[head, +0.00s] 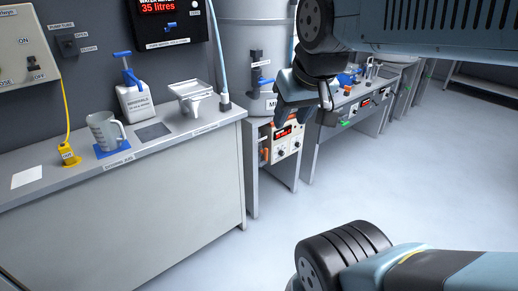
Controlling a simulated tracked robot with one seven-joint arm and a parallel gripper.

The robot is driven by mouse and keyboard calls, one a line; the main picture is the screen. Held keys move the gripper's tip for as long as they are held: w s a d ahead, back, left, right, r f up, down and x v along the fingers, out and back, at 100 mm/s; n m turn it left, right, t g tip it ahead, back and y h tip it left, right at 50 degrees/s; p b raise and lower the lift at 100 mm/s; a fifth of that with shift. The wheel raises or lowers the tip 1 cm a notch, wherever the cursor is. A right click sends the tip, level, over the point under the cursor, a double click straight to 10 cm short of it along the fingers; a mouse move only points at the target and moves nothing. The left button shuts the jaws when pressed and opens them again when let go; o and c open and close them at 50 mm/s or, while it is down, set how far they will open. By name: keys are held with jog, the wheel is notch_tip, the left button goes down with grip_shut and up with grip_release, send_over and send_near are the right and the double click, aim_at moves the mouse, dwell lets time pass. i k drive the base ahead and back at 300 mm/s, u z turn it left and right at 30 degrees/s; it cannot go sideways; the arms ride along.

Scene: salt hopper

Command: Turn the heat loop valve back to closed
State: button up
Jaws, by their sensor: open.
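No label naming the heat loop valve can be read in this view. A dark valve-like fitting with a small blue part (258,68) sits on the front of the grey tank (235,45). Below the tank, an orange part (263,153) shows at the left side of a white control box (287,143) with a red display. I cannot tell which of these, if any, is the heat loop valve. My gripper (303,108) is open and empty, in front of the tank's right side and above the control box in the picture. It hides part of the tank.
A grey bench (120,210) at left holds a measuring jug (104,130), a blue-topped pump bottle (136,97), a white funnel (191,95) and a yellow plug (68,154). A water meter (168,22) reads 35 litres. Another bench (338,117) stands behind. The floor (430,170) at right is clear.

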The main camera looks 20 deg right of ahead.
aim_at(266, 155)
jog(key=u, duration=0.05)
jog(key=i, duration=1)
jog(key=z, duration=0.05)
